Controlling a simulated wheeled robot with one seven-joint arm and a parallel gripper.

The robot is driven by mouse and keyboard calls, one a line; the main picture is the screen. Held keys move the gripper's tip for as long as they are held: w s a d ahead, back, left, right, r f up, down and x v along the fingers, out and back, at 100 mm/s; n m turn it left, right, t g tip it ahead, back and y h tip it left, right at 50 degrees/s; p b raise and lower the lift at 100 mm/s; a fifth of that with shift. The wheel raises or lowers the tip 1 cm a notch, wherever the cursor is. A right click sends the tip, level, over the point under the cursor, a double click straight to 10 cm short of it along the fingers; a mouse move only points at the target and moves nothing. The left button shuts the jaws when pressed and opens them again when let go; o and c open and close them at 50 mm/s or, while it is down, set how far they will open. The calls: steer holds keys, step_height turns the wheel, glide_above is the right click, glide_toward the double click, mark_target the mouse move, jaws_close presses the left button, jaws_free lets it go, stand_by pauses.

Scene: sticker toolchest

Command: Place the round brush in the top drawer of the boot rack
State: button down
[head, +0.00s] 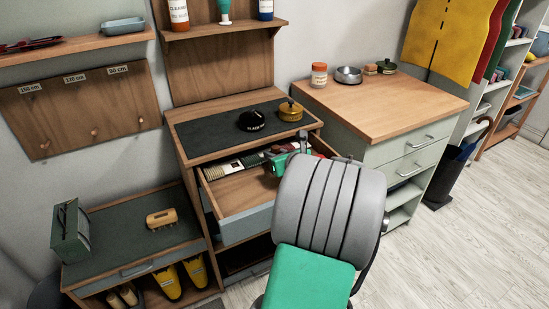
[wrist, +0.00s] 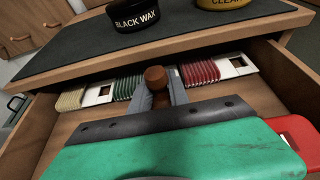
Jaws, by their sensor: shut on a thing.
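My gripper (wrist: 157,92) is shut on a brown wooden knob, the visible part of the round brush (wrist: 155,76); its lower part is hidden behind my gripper. In the head view my gripper (head: 283,158) is over the back of the open top drawer (head: 247,222), which has a grey-blue front, in the middle wooden rack (head: 187,160). The brush cannot be made out clearly there. I cannot tell whether the brush touches the drawer floor.
Striped green (wrist: 126,88) and red (wrist: 200,73) bundles lie along the drawer's back. Black wax (head: 251,120) and clear wax (head: 290,110) tins stand on top of the rack. A light cabinet (head: 405,150) stands at right. The drawer's front left floor is clear.

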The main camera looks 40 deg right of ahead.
steer(key=c, duration=1.5)
jaws_free()
steer(key=shift+s+r, duration=0.1)
steer(key=shift+r, duration=0.05)
steer(key=p+v, duration=0.3)
steer(key=v, duration=0.9)
